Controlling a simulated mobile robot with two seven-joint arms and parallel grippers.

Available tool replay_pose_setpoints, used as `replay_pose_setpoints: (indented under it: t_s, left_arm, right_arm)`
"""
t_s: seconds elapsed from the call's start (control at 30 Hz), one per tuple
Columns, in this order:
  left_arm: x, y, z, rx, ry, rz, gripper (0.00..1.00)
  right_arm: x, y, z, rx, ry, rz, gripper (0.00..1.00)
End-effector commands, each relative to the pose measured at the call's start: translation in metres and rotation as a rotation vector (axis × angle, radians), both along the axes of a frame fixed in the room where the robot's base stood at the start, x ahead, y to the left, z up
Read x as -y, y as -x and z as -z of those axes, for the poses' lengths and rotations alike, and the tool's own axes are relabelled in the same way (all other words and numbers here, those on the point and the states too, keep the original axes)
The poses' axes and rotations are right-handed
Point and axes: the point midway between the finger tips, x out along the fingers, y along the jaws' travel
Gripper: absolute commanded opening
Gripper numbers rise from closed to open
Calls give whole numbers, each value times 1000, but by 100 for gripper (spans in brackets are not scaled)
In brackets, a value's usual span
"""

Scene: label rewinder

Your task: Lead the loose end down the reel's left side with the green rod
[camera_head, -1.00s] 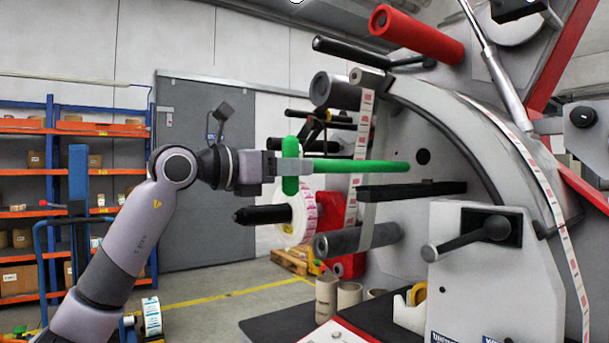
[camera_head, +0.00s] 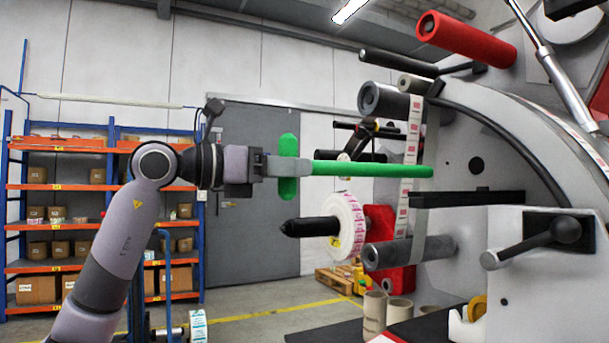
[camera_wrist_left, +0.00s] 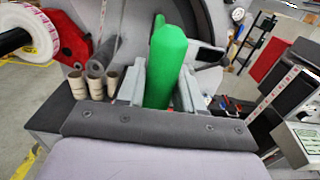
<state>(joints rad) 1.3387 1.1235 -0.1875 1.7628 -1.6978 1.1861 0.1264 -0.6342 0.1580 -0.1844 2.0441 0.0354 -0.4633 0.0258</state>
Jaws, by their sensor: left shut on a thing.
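The green rod (camera_head: 370,170) is held level by my left gripper (camera_head: 280,167), which is shut on its grip beside an upright green crosspiece. The rod reaches right, above the reel (camera_head: 346,226), and its far part crosses in front of the printed label strip (camera_head: 412,135). I cannot tell whether it touches the strip. The strip runs down between an upper and a lower grey roller; I cannot make out its loose end. The reel sits on a black spindle. In the left wrist view the green rod (camera_wrist_left: 165,65) stands between the fingers and the reel (camera_wrist_left: 30,32) is at upper left. My right gripper is not in view.
The grey roller (camera_head: 408,253) juts out below right of the reel, the upper roller (camera_head: 384,101) above it. A black bar (camera_head: 466,198) and a lever (camera_head: 540,243) are at right. Cardboard cores (camera_head: 375,315) stand below. Space left of the spindle is clear.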

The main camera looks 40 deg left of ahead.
Motion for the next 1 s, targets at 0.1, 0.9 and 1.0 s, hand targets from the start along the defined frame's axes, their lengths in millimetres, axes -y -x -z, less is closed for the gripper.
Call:
replay_pose_setpoints:
  t_s: [0.1, 0.9, 1.0]
  left_arm:
    - [-5, 12, 1, 3, 0, -2, 0]
    - [-36, 85, 0, 3, 0, -3, 0]
    - [-39, 93, 0, 2, 1, -2, 0]
  right_arm:
    - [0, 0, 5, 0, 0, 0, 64]
    - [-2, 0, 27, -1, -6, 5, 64]
    - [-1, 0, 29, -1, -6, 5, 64]
